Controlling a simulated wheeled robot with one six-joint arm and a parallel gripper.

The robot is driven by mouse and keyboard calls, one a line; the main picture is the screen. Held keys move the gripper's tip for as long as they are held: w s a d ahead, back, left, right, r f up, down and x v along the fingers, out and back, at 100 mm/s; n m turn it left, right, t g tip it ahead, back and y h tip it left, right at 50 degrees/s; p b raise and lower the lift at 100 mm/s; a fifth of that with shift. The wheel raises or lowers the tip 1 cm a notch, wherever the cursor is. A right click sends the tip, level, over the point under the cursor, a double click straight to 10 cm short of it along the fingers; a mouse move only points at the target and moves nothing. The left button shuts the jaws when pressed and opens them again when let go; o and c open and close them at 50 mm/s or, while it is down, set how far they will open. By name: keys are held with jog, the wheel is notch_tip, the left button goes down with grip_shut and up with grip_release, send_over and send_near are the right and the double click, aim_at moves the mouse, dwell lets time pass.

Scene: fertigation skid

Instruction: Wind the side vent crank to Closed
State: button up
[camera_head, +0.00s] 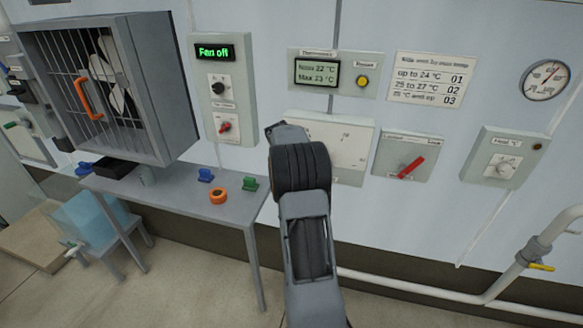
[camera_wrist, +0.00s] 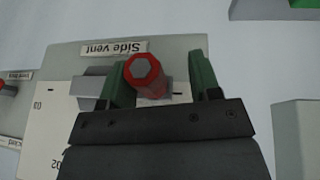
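The side vent panel (camera_wrist: 75,60) appears upside down in the wrist view, with a "Side vent" label and a pale scale plate. The crank's red knob (camera_wrist: 143,72) stands out toward the camera between the green fingers of my gripper (camera_wrist: 163,84). The knob is close to the left finger, and a clear gap separates it from the right finger. My gripper is open. A grey bar shows left of the knob, partly behind the left finger. In the head view my arm covers much of the side vent panel (camera_head: 348,150), and hides the crank and fingers.
Right of it is the lock panel (camera_head: 405,155) with a red lever (camera_head: 412,167). The fan panel (camera_head: 221,90) reads "Fan off". A grey table (camera_head: 165,200) holds small blue, orange and green items. The caged fan box (camera_head: 152,85) is left; white pipe (camera_head: 420,291) runs low.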

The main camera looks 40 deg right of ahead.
jog(key=shift+d+r, duration=0.1)
jog(key=shift+r, duration=0.05)
jog(key=shift+r, duration=0.2)
jog(key=v, duration=1.3)
jog(key=shift+a+b, duration=0.25)
jog(key=shift+b, duration=0.2)
jog(key=s+a+f+n+y, duration=0.2)
jog(key=s+a+f+n, duration=0.2)
jog(key=a+f, duration=0.3)
jog(key=s+a+n+t+y, duration=0.1)
jog(key=s+a+n, duration=0.2)
jog(key=s+a, duration=0.5)
jog(key=s+a+n+t+y, duration=0.1)
jog(key=s+a+n, duration=0.3)
jog(key=a, duration=1.2)
jog(key=shift+s+f+t, duration=0.25)
jog(key=shift+s+t, duration=0.05)
jog(key=shift+s, duration=1.85)
